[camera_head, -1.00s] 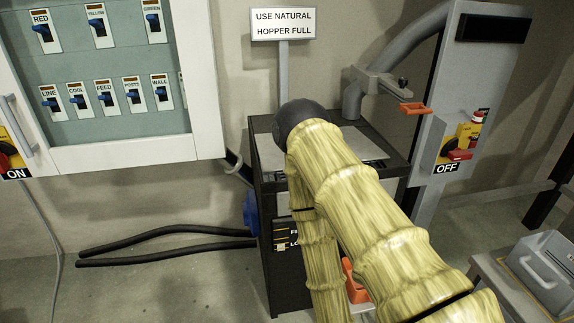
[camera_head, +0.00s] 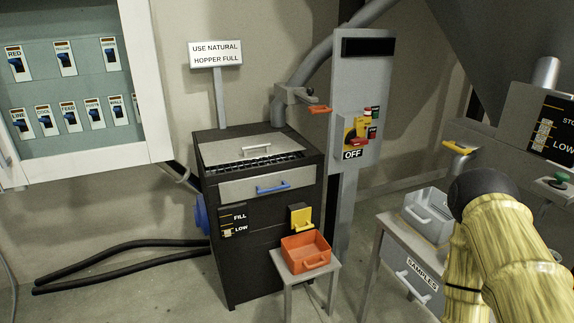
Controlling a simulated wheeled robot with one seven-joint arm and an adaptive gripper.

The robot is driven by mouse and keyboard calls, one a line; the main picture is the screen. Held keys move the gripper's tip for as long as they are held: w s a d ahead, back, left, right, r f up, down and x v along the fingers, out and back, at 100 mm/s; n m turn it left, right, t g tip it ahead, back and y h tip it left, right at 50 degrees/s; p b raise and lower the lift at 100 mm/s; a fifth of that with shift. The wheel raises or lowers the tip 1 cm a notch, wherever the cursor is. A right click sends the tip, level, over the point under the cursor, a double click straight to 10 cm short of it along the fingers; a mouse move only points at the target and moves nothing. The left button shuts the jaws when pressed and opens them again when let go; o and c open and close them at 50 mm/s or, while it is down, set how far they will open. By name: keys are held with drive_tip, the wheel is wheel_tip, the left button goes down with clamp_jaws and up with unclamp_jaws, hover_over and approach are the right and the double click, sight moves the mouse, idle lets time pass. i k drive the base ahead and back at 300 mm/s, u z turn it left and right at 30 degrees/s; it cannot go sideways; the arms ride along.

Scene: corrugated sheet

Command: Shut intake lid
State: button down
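A black hopper cabinet (camera_head: 268,263) stands against the wall left of centre. On its top lies a light grey lid panel with a pale handle (camera_head: 257,149). A dark grated opening (camera_head: 255,168) shows uncovered along the panel's front edge. Below it, a grey front panel (camera_head: 300,178) carries a blue handle (camera_head: 272,188). No label names the intake lid, so I cannot tell for sure which panel it is. My yellow, ribbed arm with a dark rounded joint is at the lower right, well away from the cabinet. My gripper is not in view.
An orange bin (camera_head: 306,252) on a small stand is in front of the cabinet. A grey post with an OFF switch (camera_head: 354,135) stands at its right. A samples table (camera_head: 392,222) with a grey tray (camera_head: 424,215) is beside my arm. Black hoses (camera_head: 120,252) lie on the floor left.

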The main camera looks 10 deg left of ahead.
sight(226, 152)
drive_tip(key=z, duration=0.6)
drive_tip(key=i, duration=1.15)
drive_tip(key=u, duration=1.45)
drive_tip(key=i, duration=0.65)
drive_tip(key=u, duration=0.75)
